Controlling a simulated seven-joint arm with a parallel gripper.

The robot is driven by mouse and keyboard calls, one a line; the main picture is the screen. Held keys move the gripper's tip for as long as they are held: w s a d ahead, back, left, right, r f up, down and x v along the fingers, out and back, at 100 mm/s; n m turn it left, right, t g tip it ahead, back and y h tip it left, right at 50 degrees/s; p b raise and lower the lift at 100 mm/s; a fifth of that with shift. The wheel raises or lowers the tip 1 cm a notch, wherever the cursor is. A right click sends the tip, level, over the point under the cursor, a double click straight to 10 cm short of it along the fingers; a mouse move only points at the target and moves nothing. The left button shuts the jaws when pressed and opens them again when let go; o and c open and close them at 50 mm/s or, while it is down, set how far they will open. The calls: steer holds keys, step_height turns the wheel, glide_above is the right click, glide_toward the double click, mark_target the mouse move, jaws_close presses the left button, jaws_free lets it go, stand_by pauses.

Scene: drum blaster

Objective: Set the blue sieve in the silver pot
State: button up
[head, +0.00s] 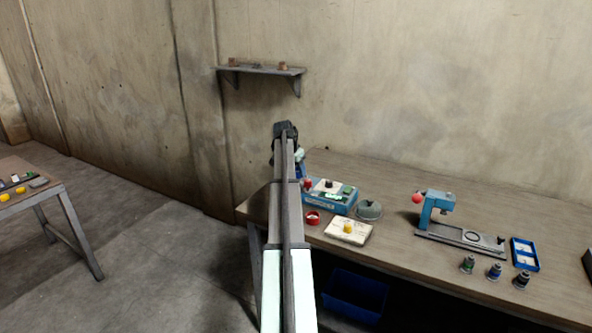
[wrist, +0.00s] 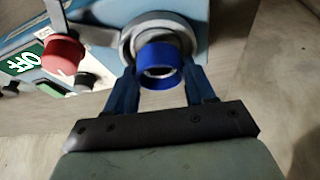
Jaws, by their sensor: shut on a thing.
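The blue sieve (wrist: 160,55), a short blue ring with a pale inside, is between the fingers of my gripper (wrist: 159,76) in the wrist view. My gripper is shut on it. The silver pot (wrist: 128,47) appears as a grey round rim just beyond the sieve, against a blue machine body. The sieve overlaps the near part of this rim. I cannot tell whether it is inside the pot or only in front of it. In the head view my arm hides the sieve and pot, and my gripper (head: 300,160) shows only in part.
A blue control box (head: 341,209) with a red knob (wrist: 62,54) stands close to the left of the sieve. A red ring (head: 312,218), a grey dome (head: 369,210) and a white box (head: 348,233) with a yellow knob stand nearby. The bench (head: 400,185) is clear behind them.

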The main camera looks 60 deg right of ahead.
steer(key=shift+f, duration=0.75)
stand_by(1.4)
steer(key=o, duration=1)
steer(key=shift+o, duration=0.2)
steer(key=shift+r, duration=0.15)
steer(key=shift+o, duration=0.9)
steer(key=shift+r, duration=2.9)
